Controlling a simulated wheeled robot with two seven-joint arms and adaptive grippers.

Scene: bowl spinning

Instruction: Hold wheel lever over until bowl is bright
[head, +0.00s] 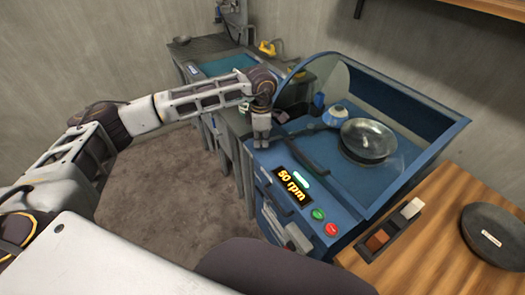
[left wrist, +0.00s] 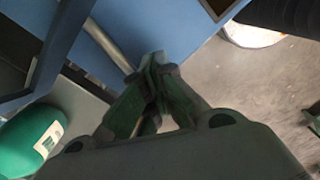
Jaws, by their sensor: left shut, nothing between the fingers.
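The bowl (head: 368,140), round and shiny grey, is mounted inside the blue spinning machine (head: 345,186). A lit display (head: 291,186) on the machine's front reads 50 rpm. A dark lever-like bar (head: 303,151) runs along the machine's near left part; I cannot tell if it is the wheel lever. My left gripper (head: 262,140) points down at the machine's left edge, left of the bowl. In the left wrist view its fingers (left wrist: 155,66) are shut and empty, with a grey rod (left wrist: 108,44) close to the tips; contact is unclear. My right gripper is out of view.
Green (head: 318,214) and red (head: 331,229) buttons sit below the display. A clear curved guard (head: 322,82) stands on the machine. A wooden bench (head: 432,245) at right holds a dark round disc (head: 495,237). A grey workbench (head: 190,52) stands behind left.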

